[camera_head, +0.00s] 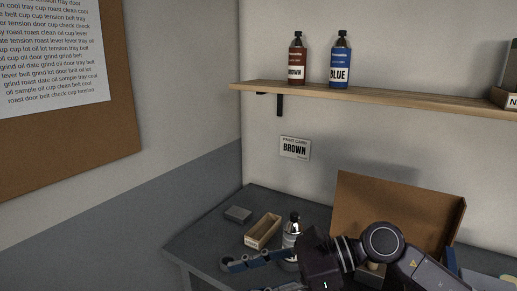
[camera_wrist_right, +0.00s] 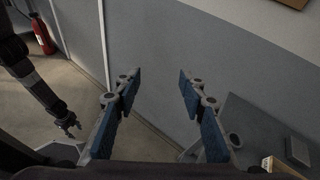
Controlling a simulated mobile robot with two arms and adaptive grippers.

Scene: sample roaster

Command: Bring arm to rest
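My right arm comes in from the lower right in the head view. Its gripper (camera_head: 240,276) is over the left part of the dark bench, in front of a small bottle with a black cap (camera_head: 292,227). In the right wrist view the right gripper (camera_wrist_right: 158,82) is open. Its two blue-padded fingers are well apart with nothing between them, and floor and wall show beyond. My left arm hangs at the left of the right wrist view. Its gripper (camera_wrist_right: 68,123) is small there, and its finger state is unclear. The left gripper is not in the head view.
The dark bench (camera_head: 195,236) holds a small wooden tray (camera_head: 263,231), a grey block (camera_head: 238,214) and an upright brown board (camera_head: 395,205). A shelf (camera_head: 400,97) above carries a brown bottle (camera_head: 297,62) and a blue bottle (camera_head: 340,62). A fire extinguisher (camera_wrist_right: 42,35) stands by the wall.

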